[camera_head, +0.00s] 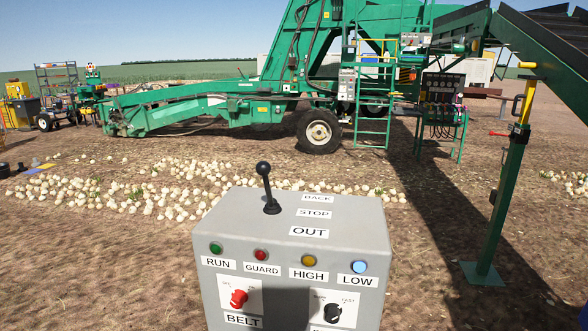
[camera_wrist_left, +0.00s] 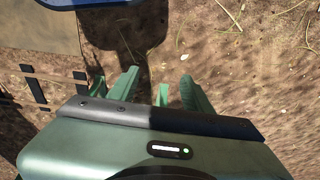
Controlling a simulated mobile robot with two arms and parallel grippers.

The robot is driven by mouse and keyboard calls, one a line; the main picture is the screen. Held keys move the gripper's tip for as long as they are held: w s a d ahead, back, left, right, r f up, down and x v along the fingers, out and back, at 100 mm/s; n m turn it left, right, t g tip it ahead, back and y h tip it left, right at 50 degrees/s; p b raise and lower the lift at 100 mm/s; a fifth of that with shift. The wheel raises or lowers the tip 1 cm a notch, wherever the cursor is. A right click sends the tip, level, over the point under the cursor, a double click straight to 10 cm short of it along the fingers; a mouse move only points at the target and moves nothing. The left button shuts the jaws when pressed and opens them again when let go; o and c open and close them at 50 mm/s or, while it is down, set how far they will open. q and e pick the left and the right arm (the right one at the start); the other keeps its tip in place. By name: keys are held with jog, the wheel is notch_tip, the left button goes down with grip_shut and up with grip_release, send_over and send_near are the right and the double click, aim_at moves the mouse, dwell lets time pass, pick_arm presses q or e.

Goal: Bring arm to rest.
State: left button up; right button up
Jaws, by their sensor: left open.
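My left gripper (camera_wrist_left: 160,92) shows in the left wrist view. Its two green fingers are apart, with nothing between them. Bare brown soil with bits of straw lies below it. Neither of my arms nor grippers shows in the head view. My right gripper is in neither view.
A grey control box (camera_head: 300,225) with a black lever (camera_head: 266,185), lamps and knobs stands close in front. Behind it lie rows of pale onions (camera_head: 150,195) and a large green elevator machine (camera_head: 240,105). A green support post (camera_head: 505,195) stands at right. Open soil lies at left.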

pick_arm(q)
jog(key=s+a+f+g, duration=0.1)
jog(key=s+a+f, duration=0.2)
jog(key=s+f, duration=1.3)
jog(key=shift+s+f, duration=0.4)
jog(key=shift+s, duration=0.15)
